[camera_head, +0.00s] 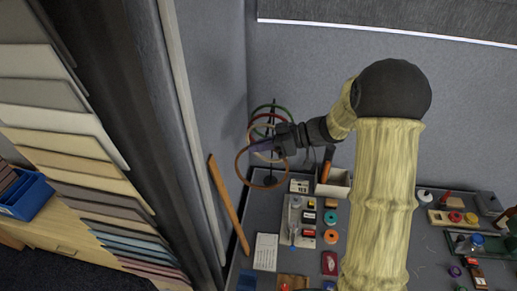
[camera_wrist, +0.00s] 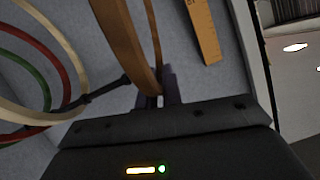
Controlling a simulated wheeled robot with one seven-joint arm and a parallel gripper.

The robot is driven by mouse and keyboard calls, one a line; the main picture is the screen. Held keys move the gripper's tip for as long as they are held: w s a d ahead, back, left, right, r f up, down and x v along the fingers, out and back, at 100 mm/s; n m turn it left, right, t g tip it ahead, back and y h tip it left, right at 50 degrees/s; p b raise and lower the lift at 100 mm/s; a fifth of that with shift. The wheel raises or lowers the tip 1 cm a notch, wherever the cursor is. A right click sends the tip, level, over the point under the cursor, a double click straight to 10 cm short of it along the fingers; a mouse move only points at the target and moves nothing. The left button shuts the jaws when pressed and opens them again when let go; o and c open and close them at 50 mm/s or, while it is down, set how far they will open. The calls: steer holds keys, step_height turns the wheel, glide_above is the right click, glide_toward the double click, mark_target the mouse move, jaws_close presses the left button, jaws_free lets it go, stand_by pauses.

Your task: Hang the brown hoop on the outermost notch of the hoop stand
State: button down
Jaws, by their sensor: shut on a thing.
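The brown hoop (camera_head: 237,163) is held up at the stand in the head view. In the wrist view its band (camera_wrist: 122,42) runs down between my fingers. My gripper (camera_head: 279,145) is shut on the hoop's edge; its fingers show in the wrist view (camera_wrist: 160,90). The dark hoop stand (camera_head: 272,109) is against the back wall, partly hidden by the hoops and my gripper. Its black arm (camera_wrist: 104,90) carries cream, red and green hoops in the wrist view. The arm's end reaches close to the brown band; I cannot tell whether they touch or whether it passes through the hoop.
A wooden ruler (camera_head: 228,205) leans at the left wall and also shows in the wrist view (camera_wrist: 203,30). A white box (camera_head: 335,184) stands right of the stand. Spools and small goods crowd the table. A white card (camera_head: 265,252) lies at the front left.

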steer(key=w, duration=0.3)
steer(key=w+d+f+p, duration=0.1)
steer(key=shift+w, duration=0.35)
stand_by(0.5)
